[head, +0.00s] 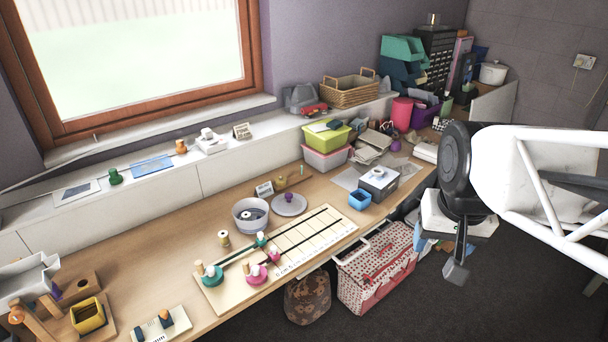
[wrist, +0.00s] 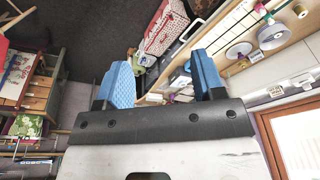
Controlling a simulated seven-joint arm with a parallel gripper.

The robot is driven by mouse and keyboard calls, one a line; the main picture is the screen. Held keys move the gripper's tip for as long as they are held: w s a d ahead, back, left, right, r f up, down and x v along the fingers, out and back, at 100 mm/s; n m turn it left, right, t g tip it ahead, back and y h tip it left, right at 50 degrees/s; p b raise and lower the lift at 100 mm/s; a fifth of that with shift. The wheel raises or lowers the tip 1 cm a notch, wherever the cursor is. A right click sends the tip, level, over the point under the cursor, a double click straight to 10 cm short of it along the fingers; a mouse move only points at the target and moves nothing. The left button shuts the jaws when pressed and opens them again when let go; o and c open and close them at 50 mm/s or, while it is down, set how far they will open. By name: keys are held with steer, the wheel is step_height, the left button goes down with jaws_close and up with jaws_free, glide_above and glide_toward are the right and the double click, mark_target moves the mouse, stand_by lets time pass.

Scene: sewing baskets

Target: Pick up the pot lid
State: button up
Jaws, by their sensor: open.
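The pot lid (head: 289,206) is a flat grey disc with a purple knob. It lies on the wooden worktop beside a light grey pot (head: 243,226), on the pot's right. In the wrist view, a grey disc that looks like the lid (wrist: 240,49) shows at the upper right, near the pot (wrist: 271,38). My gripper (wrist: 168,82) has its two blue fingers spread apart with nothing held between them. In the head view, my arm is at the right, over the floor in front of the worktop and well away from the lid.
A pale board with coloured pegs (head: 302,243) lies in front of the lid. A small blue box (head: 360,201) and a grey box (head: 378,184) stand to its right. A red-and-white basket (head: 377,270) is below the worktop edge.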

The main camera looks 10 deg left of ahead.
steer(key=w+a+r+m, duration=0.1)
steer(key=w+a, duration=0.2)
steer(key=w, duration=0.6)
steer(key=w+a+m, duration=0.1)
steer(key=w+a, duration=0.1)
steer(key=w, duration=0.7)
steer(key=m+g, duration=0.2)
steer(key=m, duration=0.4)
glide_above(289, 195)
step_height(289, 195, down, 31)
steer(key=shift+w, duration=0.1)
steer(key=shift+w+a+f, duration=0.15)
steer(key=shift+a+f, duration=0.1)
steer(key=shift+f, duration=0.05)
steer(key=shift+f, duration=1.35)
steer(key=shift+d+f, duration=0.15)
steer(key=shift+f, duration=2.45)
